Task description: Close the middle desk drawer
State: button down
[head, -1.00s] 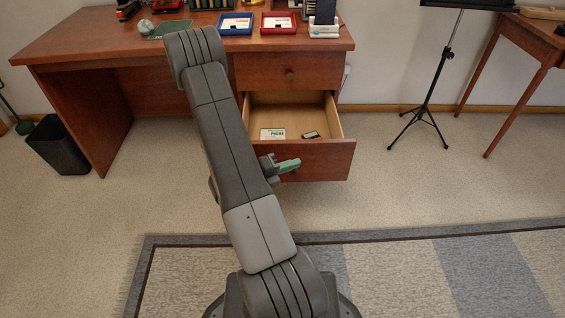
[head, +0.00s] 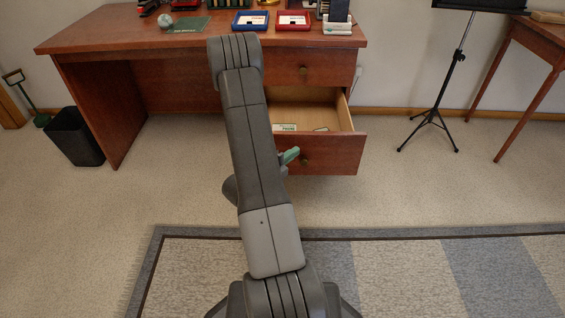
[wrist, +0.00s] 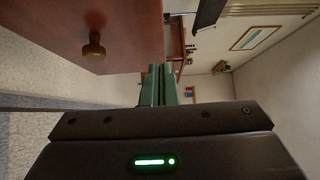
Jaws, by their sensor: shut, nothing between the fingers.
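The middle desk drawer (head: 335,154) is pulled out below a closed upper drawer (head: 325,70). Its reddish front has a round brass knob (head: 305,162). A drawer front with a brass knob (wrist: 94,46) also fills the upper left of the wrist view. My gripper (head: 291,155) has green fingers and is in front of the drawer face, just left of the knob in the head view. In the wrist view the fingers (wrist: 160,84) are together and empty, beside the drawer front. My arm hides the drawer's left part. Contact cannot be told.
The wooden desk (head: 140,45) carries a blue tray (head: 250,20), a red tray (head: 293,20) and other items. A black bin (head: 75,136) stands at left. A music stand (head: 440,95) and a side table (head: 540,45) are at right. Carpet between is clear.

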aim_at(305, 136)
jog(key=w, duration=0.1)
jog(key=w+d+b, duration=0.1)
jog(key=w, duration=0.3)
jog(key=shift+d+b, duration=0.35)
jog(key=shift+w, duration=0.3)
